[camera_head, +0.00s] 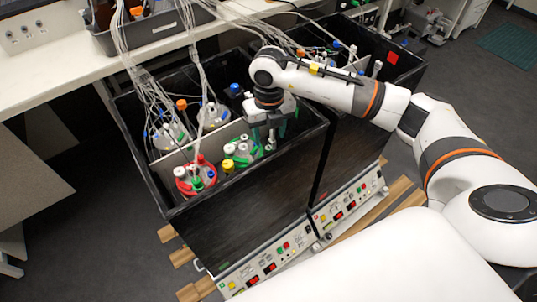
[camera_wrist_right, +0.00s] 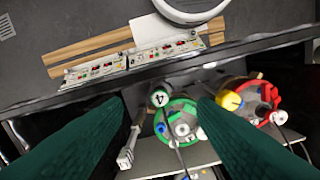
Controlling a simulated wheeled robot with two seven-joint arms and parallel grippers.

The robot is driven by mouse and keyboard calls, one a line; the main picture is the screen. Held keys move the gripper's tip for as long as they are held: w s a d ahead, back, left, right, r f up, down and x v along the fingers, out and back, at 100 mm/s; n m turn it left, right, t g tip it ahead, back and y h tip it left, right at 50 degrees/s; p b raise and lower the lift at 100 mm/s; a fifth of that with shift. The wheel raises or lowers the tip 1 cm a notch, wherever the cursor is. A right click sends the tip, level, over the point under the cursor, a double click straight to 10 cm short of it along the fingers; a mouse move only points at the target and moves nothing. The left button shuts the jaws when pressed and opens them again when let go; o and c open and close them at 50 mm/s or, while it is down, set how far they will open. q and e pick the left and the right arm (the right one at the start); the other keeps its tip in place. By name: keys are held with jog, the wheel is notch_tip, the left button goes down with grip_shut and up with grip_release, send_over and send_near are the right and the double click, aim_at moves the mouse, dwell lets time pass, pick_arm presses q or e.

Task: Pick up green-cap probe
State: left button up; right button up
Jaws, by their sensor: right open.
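A round cap with a green rim and a pale top marked 4 (camera_wrist_right: 159,97) is in the right wrist view, beside a vessel with a green ring (camera_wrist_right: 190,108). I take it for the green-cap probe; in the head view I cannot make it out behind my gripper. My right gripper (camera_head: 268,132) points down into the front black shaker box. In the wrist view its dark green fingers (camera_wrist_right: 160,103) are spread apart, with the cap in the gap between their tips. Nothing is clearly held. My left gripper is not in view.
A red-ringed vessel (camera_head: 195,180) and a yellow cap (camera_head: 228,165) stand near in the box (camera_head: 250,215). A grey connector (camera_wrist_right: 127,153) is beside the left finger. Several cables (camera_head: 130,65) hang into the box. A second box (camera_head: 400,90) adjoins it on the right.

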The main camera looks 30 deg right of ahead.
aim_at(269, 148)
jog(key=f+p, duration=0.1)
jog(key=f, duration=0.6)
jog(key=shift+w+f, duration=0.2)
jog(key=shift+c, duration=0.5)
jog(key=c, duration=1)
jog(key=shift+r, duration=0.1)
notch_tip(269, 148, up, 10)
jog(key=shift+b, duration=0.5)
